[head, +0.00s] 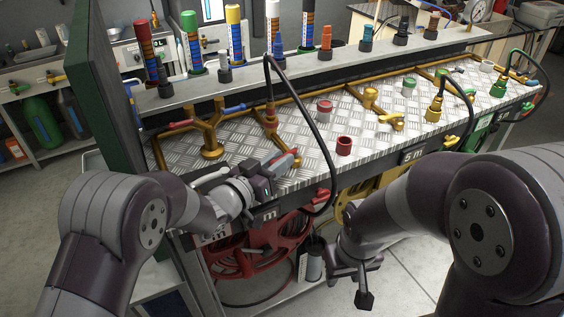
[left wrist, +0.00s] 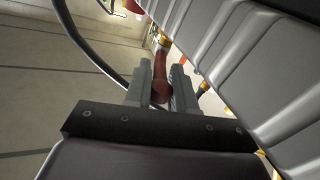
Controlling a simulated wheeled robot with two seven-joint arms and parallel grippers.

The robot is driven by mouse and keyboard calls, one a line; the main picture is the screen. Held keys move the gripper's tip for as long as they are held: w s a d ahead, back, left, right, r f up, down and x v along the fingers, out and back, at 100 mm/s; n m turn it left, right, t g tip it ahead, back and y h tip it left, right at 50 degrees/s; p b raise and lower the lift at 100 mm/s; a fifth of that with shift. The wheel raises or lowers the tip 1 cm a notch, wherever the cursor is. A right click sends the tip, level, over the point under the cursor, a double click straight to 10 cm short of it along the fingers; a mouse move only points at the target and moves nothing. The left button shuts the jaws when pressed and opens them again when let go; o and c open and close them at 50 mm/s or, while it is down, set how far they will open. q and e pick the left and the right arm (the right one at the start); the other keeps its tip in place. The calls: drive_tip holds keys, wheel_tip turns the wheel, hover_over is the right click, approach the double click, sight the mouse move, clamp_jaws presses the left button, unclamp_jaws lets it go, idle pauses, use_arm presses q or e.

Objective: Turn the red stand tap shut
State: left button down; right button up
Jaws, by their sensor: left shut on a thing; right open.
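A brass stand tap (head: 271,124) rises from the bench top, with a red fitting and a black hose (head: 325,150) looping from its top. My left gripper (head: 290,158) is at the front edge of the bench, just in front of this tap. In the left wrist view its two grey fingers (left wrist: 160,92) are shut on a red lever (left wrist: 161,66), with brass showing at the lever's far end. In the head view the gripper hides most of the lever. My right gripper (head: 357,278) is open and empty, low in front of the bench.
A brass Y-shaped tap (head: 210,135) with a red and a blue lever stands to the left. Red (head: 344,146) and green (head: 409,87) caps sit on the plate. A red hose reel (head: 262,250) is below. The black hose hangs close to my left gripper.

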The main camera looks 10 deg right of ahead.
idle(0.3)
use_arm(q)
drive_tip(key=c, duration=1.1)
unclamp_jaws()
drive_tip(key=shift+d, duration=0.15)
drive_tip(key=v, duration=1.2)
drive_tip(key=shift+s+a, duration=0.2)
drive_tip(key=shift+a, duration=0.1)
